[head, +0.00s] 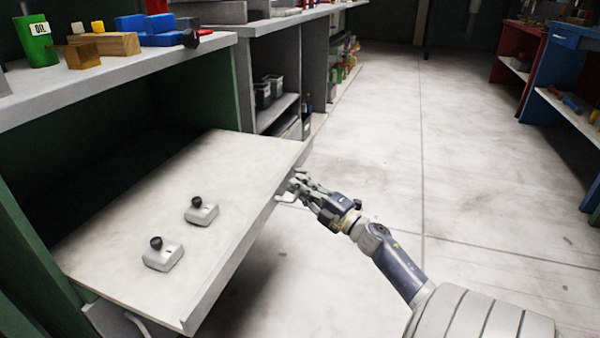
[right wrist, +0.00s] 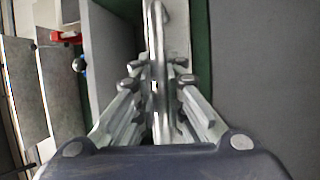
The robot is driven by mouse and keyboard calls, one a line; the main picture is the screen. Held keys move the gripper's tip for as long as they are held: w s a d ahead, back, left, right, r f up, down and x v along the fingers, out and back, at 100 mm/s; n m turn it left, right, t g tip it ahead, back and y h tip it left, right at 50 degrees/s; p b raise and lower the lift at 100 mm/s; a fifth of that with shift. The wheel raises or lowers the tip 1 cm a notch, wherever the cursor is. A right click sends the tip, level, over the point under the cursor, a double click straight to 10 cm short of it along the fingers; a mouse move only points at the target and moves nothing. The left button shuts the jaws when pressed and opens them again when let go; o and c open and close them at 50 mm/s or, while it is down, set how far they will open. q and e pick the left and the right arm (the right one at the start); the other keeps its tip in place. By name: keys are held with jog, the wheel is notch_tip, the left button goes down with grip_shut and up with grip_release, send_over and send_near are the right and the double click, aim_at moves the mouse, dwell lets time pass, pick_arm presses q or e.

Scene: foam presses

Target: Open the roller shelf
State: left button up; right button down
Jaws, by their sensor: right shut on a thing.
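The roller shelf (head: 140,215) is a pale board that sticks out of the green-sided bench on the left in the head view. Two small grey blocks with black knobs, one nearer (head: 163,257) and one farther (head: 201,212), stand on it. My right gripper (head: 292,188) is at the shelf's front edge, near its far end. In the right wrist view its fingers (right wrist: 157,85) are shut around a metal bar handle (right wrist: 155,25). The left gripper is not in view.
Above the shelf, a bench top (head: 110,72) holds a green OIL can (head: 36,42), wooden blocks (head: 105,43) and blue parts (head: 165,30). The floor (head: 390,130) to the right is clear. Red and blue benches (head: 560,60) stand at far right.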

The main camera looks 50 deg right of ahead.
jog(key=c, duration=1.7)
grip_release()
jog(key=shift+o, duration=0.2)
jog(key=s+f, duration=0.2)
jog(key=s, duration=1)
jog(key=shift+w, duration=0.1)
